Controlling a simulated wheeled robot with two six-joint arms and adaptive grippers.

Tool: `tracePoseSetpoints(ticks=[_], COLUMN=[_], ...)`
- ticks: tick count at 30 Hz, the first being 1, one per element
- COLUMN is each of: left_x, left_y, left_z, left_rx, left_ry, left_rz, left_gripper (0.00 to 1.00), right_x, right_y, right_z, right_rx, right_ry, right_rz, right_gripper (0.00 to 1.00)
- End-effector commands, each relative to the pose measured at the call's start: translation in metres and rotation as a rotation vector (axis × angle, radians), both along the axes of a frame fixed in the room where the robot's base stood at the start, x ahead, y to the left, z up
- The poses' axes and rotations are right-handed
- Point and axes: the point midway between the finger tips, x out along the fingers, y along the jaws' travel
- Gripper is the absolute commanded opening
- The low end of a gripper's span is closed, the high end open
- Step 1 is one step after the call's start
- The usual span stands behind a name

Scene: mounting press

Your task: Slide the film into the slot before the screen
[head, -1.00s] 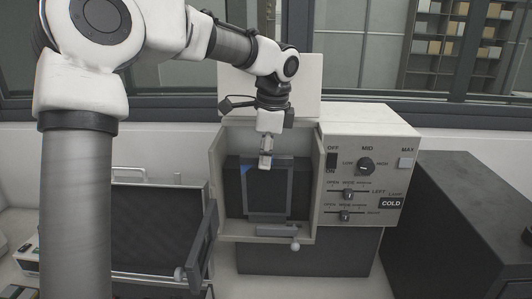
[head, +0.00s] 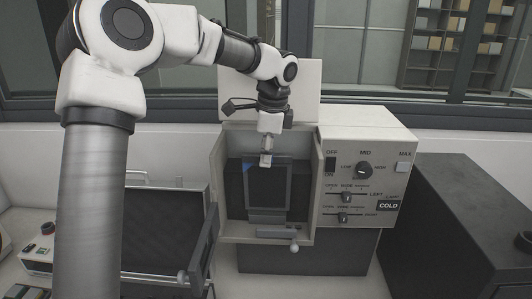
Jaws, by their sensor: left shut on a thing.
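The mounting press (head: 368,195) stands in the middle, with its white front box open. Inside the box is a dark screen area (head: 235,193). A thin grey-framed sheet, which looks like the film (head: 268,215), stands upright before the dark back of the box. A small blue mark shows near its upper left corner. My left gripper (head: 266,160) comes down from above and is shut on the film's top edge. Whether the film's lower edge is in the slot is hard to tell at this size. My right gripper is not in view.
The press panel has a knob (head: 364,170), sliders and a COLD label (head: 388,205). An open dark-lined case (head: 160,235) lies at the left. A dark block (head: 470,220) stands at the right. A small handle with a ball (head: 294,249) sticks out below the box.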

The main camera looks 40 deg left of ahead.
Motion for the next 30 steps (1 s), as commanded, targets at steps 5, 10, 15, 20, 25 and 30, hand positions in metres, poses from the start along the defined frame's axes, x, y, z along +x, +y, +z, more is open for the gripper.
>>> tracePoseSetpoints(ticks=[5, 10, 15, 20, 25, 30], left_x=[0.000, 0.000, 0.000, 0.000, 0.000, 0.000], left_y=[0.000, 0.000, 0.000, 0.000, 0.000, 0.000], left_z=[0.000, -0.002, -0.010, -0.018, -0.023, -0.023], left_rx=[0.000, 0.000, 0.000, 0.000, 0.000, 0.000], left_ry=[0.000, 0.000, 0.002, 0.000, 0.000, 0.000], left_rz=[0.000, 0.000, -0.001, -0.001, -0.001, 0.000], left_gripper=[0.00, 0.00, 0.00, 0.00, 0.00, 0.00], right_x=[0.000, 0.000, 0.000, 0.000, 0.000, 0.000], right_y=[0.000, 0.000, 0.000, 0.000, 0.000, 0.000], right_z=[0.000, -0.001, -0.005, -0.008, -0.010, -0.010], right_rx=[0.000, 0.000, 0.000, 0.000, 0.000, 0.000], right_ry=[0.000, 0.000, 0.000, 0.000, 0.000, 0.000], right_rz=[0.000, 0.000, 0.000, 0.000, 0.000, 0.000], right_gripper=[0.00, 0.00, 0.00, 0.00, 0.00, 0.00])
